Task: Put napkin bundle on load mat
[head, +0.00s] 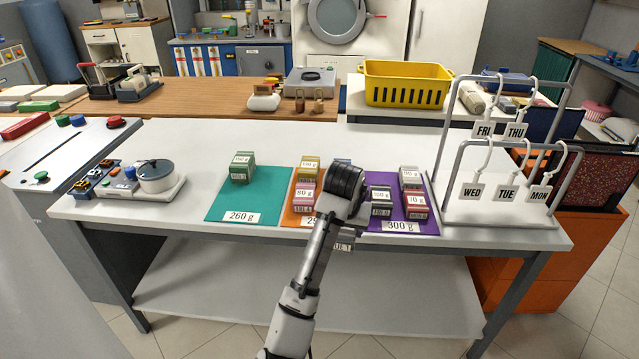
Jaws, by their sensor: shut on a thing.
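My gripper (342,188) is over the seam between the orange mat (293,215) and the purple mat (432,228). It is shut on a bundle, which its own body hides, along with the fingertips. A green block (242,172) sits on the teal mat (245,203), labelled 260 g. A yellow block (309,166) and a pink block (305,196) are on the orange mat, whose label is partly covered. I cannot tell which blocks are napkin bundles.
A white rack (495,213) with day tags stands at the table's right end. A scale-like device (158,178) stands at the left. A yellow basket (405,83) is on the table behind. The white tabletop (205,150) is bare behind the teal mat.

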